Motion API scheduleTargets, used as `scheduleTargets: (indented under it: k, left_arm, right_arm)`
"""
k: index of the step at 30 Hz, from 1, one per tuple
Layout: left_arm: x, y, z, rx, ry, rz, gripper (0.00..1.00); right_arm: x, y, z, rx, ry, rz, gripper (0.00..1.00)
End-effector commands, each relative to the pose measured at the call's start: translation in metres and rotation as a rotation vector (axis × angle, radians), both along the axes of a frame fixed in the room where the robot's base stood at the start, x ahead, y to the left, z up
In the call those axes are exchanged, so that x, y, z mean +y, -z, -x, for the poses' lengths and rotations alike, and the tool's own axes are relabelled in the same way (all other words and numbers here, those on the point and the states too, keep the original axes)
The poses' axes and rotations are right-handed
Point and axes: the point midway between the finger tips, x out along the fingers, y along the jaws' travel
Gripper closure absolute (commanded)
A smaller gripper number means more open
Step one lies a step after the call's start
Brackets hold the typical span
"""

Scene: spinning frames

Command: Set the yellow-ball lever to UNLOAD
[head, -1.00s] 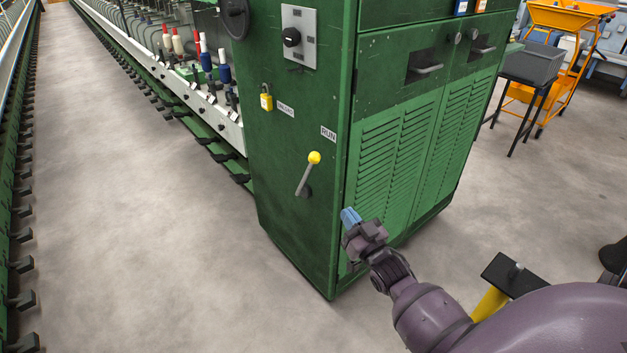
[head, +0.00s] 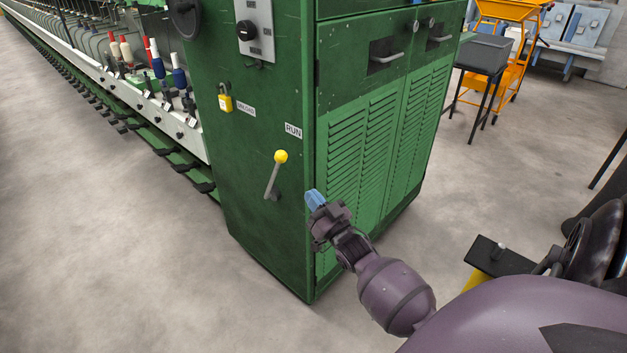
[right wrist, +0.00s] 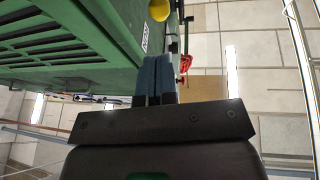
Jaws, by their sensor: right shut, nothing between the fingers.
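The lever (head: 271,182) is on the narrow end panel of the green cabinet (head: 262,220). Its yellow ball (head: 281,156) is at the top, leaning right toward the RUN label (head: 293,130). The UNLOAD label (head: 246,110) is up and to the left. My right gripper (head: 314,197) is right of and below the ball, near the cabinet's corner, apart from the lever. Its blue fingers are shut and empty. In the right wrist view the fingers (right wrist: 153,80) are together, and the yellow ball (right wrist: 160,10) shows at the top edge. My left gripper is not in view.
A yellow padlock (head: 225,103) hangs left of the UNLOAD label. A rotary switch (head: 247,30) and a dark handwheel (head: 184,15) are above. The spinning frame with bobbins (head: 158,68) runs off to the left. Open floor (head: 110,230) lies in front.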

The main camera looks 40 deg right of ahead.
Motion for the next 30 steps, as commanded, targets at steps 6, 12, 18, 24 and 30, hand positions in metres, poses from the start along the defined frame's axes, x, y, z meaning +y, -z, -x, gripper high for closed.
scheduleTargets:
  k: [6, 12, 18, 24, 30]
  left_arm:
    - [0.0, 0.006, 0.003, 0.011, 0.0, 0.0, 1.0]
    - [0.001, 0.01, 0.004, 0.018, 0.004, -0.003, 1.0]
    - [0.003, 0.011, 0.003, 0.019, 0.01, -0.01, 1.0]
    - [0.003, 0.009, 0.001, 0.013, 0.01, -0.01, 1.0]
    - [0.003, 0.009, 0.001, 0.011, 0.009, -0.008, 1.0]
  right_arm:
    - [-0.003, -0.013, -0.037, 0.0, -0.001, 0.0, 1.0]
    - [-0.006, -0.025, -0.069, 0.001, 0.0, -0.001, 1.0]
    - [-0.008, -0.033, -0.091, 0.001, 0.0, 0.0, 1.0]
    - [-0.009, -0.037, -0.1, 0.002, 0.001, 0.0, 1.0]
    - [-0.009, -0.038, -0.101, 0.001, 0.001, 0.0, 1.0]
